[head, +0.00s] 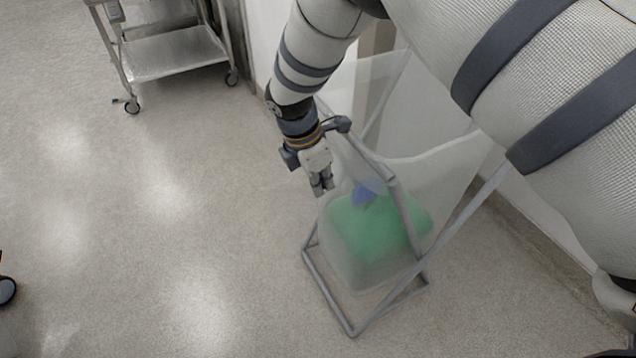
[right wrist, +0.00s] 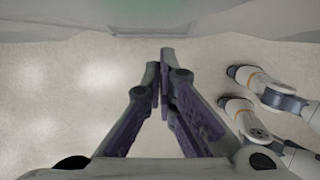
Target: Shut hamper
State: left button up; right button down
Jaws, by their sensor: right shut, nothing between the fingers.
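The hamper (head: 352,250) stands on the floor at the right of the head view. It has a grey tube frame and a translucent bag holding something green (head: 375,228) and a small blue item (head: 367,192). A translucent flap or lid (head: 352,85) stands raised at its back, partly hidden by my right arm. My right gripper (head: 322,190) is shut and empty, pointing down beside the hamper's upper left edge. Whether it touches the frame is unclear. In the right wrist view its fingers (right wrist: 164,75) meet, with a pale translucent surface (right wrist: 190,18) across the top.
A metal cart (head: 170,55) on casters stands at the upper left of the head view. A wall (head: 258,40) runs behind the hamper and down the right side. The floor left of the hamper is clear.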

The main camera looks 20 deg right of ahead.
pick_arm(q)
jog(key=shift+s+d+f, duration=0.1)
jog(key=shift+d+f, duration=0.05)
jog(key=shift+d, duration=0.4)
pick_arm(e)
jog(key=shift+w+d, duration=0.15)
jog(key=shift+d, duration=0.75)
jog(key=shift+d, duration=0.1)
